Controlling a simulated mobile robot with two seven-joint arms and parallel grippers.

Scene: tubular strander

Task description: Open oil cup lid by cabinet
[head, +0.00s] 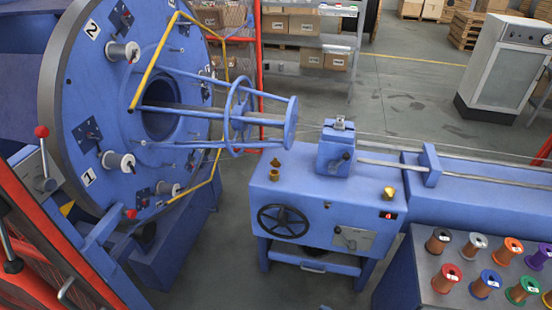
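A blue cabinet-like machine box (318,199) stands in the middle of the head view. Two small brass fittings that look like oil cups sit on its top. One brass cup (275,170) is near the left end, above the black handwheel. The other brass cup (388,193) is near the front right corner, above a red indicator. Both are too small to tell whether a lid is open or shut. Neither of my grippers is in view, and nothing touches the cups.
A big blue strander disc (85,130) with yellow bars fills the left. A black handwheel (283,221) is on the box front. Coloured wire spools (488,283) stand on a bench at lower right. A grey cabinet (503,68) stands at the back right. Floor is free behind the machine.

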